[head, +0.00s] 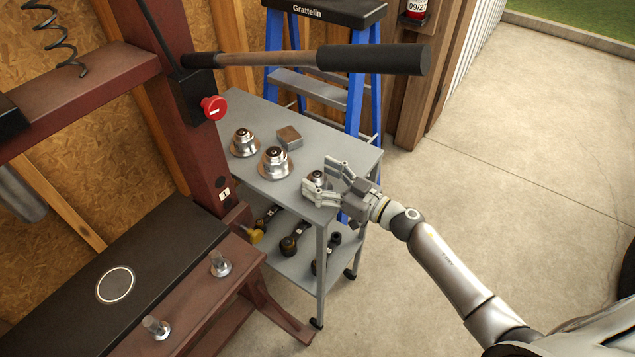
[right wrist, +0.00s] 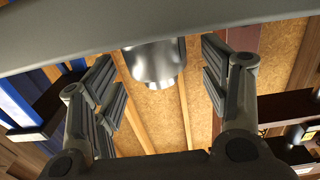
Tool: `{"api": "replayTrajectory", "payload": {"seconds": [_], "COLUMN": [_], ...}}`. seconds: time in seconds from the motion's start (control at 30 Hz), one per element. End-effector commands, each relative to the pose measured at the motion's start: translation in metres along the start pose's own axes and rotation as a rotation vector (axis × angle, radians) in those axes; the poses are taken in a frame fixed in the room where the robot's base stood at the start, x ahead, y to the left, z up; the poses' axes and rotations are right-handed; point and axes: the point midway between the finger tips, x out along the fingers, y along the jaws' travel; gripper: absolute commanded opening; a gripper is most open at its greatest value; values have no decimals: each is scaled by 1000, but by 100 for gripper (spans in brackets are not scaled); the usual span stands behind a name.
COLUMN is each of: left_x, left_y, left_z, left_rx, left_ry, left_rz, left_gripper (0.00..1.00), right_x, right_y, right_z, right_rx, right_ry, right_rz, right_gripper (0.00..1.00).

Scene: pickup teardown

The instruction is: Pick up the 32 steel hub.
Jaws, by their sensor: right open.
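Several flanged steel hubs stand on the top shelf of a grey cart (head: 345,143). One hub (head: 243,143) is at the far left, another hub (head: 275,164) is in the middle. A third, smaller-looking hub (head: 317,178) is at the right, partly hidden by my right gripper (head: 326,180). That gripper is open, with its fingers on either side of this hub. In the right wrist view a shiny steel cylinder (right wrist: 154,64) shows between the spread fingers, apart from both pads. I cannot read any size mark on the hubs. My left gripper is not in view.
A brown-grey block (head: 289,137) lies behind the middle hub. Dark tools (head: 290,243) lie on the lower shelf. A red press frame (head: 185,110) with a long-handled lever (head: 370,59) stands left of and above the cart. A blue stepladder (head: 356,95) is behind.

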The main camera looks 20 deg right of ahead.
Motion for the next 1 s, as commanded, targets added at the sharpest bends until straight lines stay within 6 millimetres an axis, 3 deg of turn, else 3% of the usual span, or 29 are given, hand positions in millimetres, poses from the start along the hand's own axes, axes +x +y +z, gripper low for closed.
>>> {"api": "replayTrajectory", "payload": {"seconds": [0.13, 0.37, 0.9, 1.0], "left_x": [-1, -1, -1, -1], "left_y": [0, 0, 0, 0], "left_z": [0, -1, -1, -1], "left_rx": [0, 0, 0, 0], "left_ry": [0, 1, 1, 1], "left_rz": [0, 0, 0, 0], "left_gripper": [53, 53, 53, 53], "right_x": [13, 13, 13, 13], "right_y": [0, 0, 0, 1], "right_z": [0, 0, 0, -3], "right_rx": [1, 0, -1, -2], "right_ry": [1, 0, 0, 5], "right_rz": [0, 0, 0, 0], "right_gripper": [69, 69, 0, 0]}}
